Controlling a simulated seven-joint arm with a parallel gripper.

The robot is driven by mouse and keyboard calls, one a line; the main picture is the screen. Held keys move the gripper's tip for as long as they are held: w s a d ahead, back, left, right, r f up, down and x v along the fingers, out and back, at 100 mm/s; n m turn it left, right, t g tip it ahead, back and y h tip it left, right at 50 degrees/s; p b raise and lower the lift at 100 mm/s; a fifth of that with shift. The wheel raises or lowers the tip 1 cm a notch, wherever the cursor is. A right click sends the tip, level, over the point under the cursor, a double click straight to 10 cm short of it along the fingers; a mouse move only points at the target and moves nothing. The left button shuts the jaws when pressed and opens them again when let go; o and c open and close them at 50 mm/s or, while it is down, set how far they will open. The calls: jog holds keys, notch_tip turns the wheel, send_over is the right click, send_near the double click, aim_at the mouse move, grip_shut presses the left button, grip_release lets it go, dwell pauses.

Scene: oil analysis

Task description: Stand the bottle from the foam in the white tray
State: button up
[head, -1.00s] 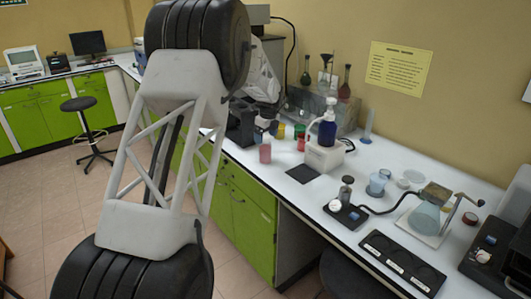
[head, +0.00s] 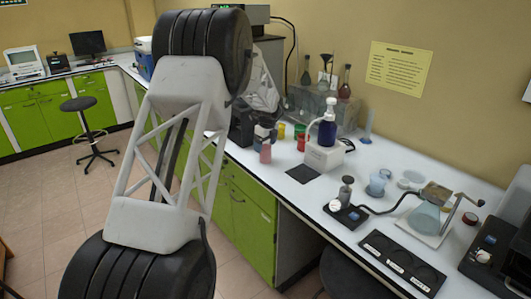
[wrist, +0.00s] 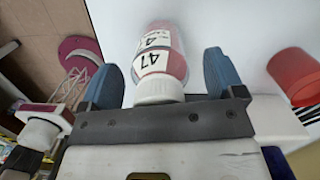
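A small bottle with pinkish-red contents and a white cap (head: 265,150) stands upright on the white bench in the head view. In the wrist view the bottle (wrist: 160,60) carries a white label marked 47. My gripper (wrist: 163,78) is open, with one blue finger on each side of the bottle and a visible gap on both sides. In the head view my gripper (head: 265,130) is just above the bottle and partly covers its top. A black slab with several labelled slots (head: 400,262), possibly the foam, lies at the front right. I cannot clearly identify the white tray.
A red cup (head: 301,142) stands right of the bottle, with a white device holding a blue bottle (head: 327,128) beyond. A dark square mat (head: 302,173) lies in front. A flask on a stand (head: 428,215) and a small dark-based instrument (head: 345,208) are farther right.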

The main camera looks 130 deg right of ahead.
jog(key=c, duration=1.1)
jog(key=shift+c, duration=0.2)
jog(key=shift+r, duration=0.15)
jog(key=shift+r, duration=1.35)
jog(key=shift+w+a+r, duration=0.1)
jog(key=shift+a+r, duration=0.05)
jog(key=shift+r, duration=0.2)
jog(key=w+a+r, duration=0.1)
jog(key=w+a, duration=0.9)
jog(key=w, duration=0.1)
jog(key=shift+w+a+r, duration=0.15)
jog(key=shift+w+a, duration=0.1)
jog(key=shift+w, duration=0.05)
jog(key=shift+w+d, duration=0.1)
